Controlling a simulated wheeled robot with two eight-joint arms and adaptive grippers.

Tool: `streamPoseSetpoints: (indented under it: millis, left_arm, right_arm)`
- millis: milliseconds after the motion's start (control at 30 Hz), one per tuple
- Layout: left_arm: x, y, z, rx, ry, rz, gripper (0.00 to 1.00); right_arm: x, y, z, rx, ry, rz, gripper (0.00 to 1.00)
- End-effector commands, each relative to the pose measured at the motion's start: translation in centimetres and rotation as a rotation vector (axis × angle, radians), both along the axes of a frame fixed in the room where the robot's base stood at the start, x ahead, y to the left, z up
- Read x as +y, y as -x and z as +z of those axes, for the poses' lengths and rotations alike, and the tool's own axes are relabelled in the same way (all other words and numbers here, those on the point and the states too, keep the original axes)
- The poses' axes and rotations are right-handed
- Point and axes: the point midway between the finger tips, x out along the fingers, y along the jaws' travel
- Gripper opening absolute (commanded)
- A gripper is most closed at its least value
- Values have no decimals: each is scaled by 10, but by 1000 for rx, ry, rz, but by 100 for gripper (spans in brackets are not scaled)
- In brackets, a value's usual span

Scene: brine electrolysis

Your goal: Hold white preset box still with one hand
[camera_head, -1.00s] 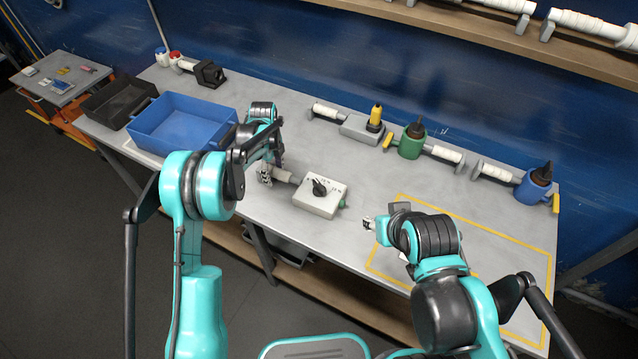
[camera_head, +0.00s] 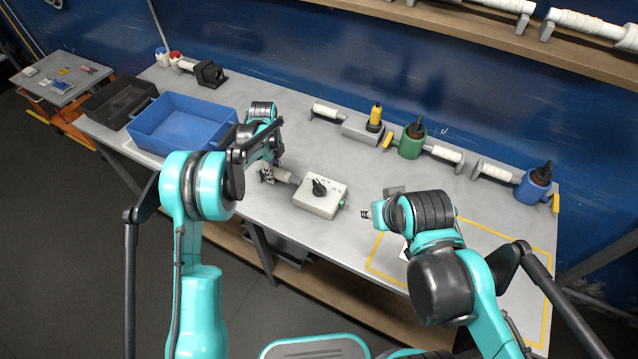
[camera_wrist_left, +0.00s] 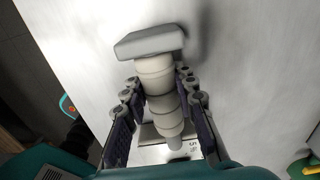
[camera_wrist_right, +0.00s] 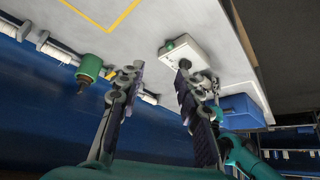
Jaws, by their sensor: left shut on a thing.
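The white preset box (camera_head: 320,198) rests on the grey table, with a black dial on top and a green knob (camera_head: 343,204) on its right side. A pale ribbed handle (camera_head: 284,176) extends from its left side. My left gripper (camera_head: 267,174) is shut on this handle. In the left wrist view the handle (camera_wrist_left: 157,85) lies between the fingers, and the box is mostly hidden below. My right gripper (camera_head: 364,213) is just right of the green knob, apart from it. In the right wrist view its fingers (camera_wrist_right: 158,80) are spread and empty, with the box (camera_wrist_right: 195,48) beyond.
A blue bin (camera_head: 152,143) and a dark bin (camera_head: 93,113) stand at the left. A green holder (camera_head: 410,146), a blue holder (camera_head: 530,190) and several white-handled items line the back. A yellow outline (camera_head: 549,262) marks the right of the table, partly behind my right arm.

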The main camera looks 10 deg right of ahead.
Motion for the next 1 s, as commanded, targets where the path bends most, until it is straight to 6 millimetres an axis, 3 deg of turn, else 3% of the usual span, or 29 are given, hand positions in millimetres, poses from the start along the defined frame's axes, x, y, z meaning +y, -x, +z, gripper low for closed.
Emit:
streamPoseSetpoints:
  millis: [200, 433, 800, 1000]
  left_arm:
    - [0, 0, 0, 1, 1, 0, 0]
    - [0, 0, 0, 1, 1, 0, 0]
    - [0, 0, 0, 0, 0, 0, 0]
    - [0, 0, 0, 0, 0, 1, 0]
  right_arm:
    - [17, -49, 18, 119, 32, 90, 34]
    - [39, -104, 18, 251, 66, 193, 34]
    - [84, -187, -24, 457, 116, 358, 34]
    - [101, -210, -49, 528, 132, 417, 34]
